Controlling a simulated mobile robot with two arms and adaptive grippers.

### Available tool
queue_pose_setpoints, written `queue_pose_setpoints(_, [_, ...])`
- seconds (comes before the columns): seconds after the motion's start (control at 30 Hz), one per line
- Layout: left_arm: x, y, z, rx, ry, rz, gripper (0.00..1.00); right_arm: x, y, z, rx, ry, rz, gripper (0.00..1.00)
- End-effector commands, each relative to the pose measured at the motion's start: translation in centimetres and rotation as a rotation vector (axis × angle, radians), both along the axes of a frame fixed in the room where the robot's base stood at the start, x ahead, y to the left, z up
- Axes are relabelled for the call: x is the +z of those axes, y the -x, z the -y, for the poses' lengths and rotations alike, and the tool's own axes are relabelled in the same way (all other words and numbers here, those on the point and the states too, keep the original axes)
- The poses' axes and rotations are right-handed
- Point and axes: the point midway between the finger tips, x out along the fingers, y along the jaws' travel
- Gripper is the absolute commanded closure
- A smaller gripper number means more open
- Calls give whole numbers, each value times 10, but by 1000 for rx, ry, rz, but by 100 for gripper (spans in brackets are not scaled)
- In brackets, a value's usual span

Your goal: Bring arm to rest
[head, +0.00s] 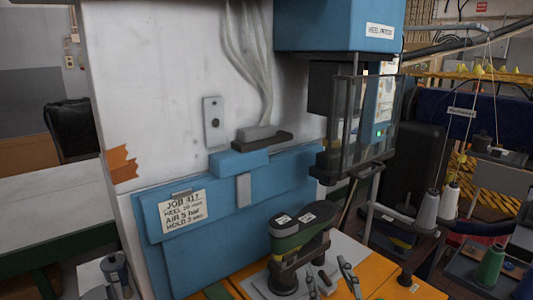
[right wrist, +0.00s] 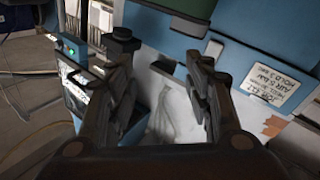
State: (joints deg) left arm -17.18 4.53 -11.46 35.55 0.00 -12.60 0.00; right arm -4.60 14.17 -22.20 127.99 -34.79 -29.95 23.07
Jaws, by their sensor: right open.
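My right gripper (right wrist: 163,95) shows in the right wrist view, with its two fingers spread and nothing between them. Beyond the fingers are the pale machine column and its clear hoses, seen upside down. In the head view I cannot make out this gripper clearly. I see no left gripper. A green shoe last (head: 287,238) with small labels sits on a dark stand on the orange bench top (head: 405,286). A green surface (right wrist: 190,8) shows at the top of the right wrist view, probably the last.
The heel press with its blue head (head: 335,25), dark ram (head: 331,167) and clear guard stands behind the last. A job sign (head: 183,212) is on its blue panel. Toggle clamps (head: 350,277) stand beside the last. Thread cones (head: 427,210) are at the right. A pale table (head: 45,190) is at the left.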

Motion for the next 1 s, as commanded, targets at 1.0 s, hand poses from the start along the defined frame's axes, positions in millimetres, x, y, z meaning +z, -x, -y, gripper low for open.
queue_pose_setpoints(1.0, [0,1,0,0,0,-2,100,-349,253,73,-185,-39,-1415,53])
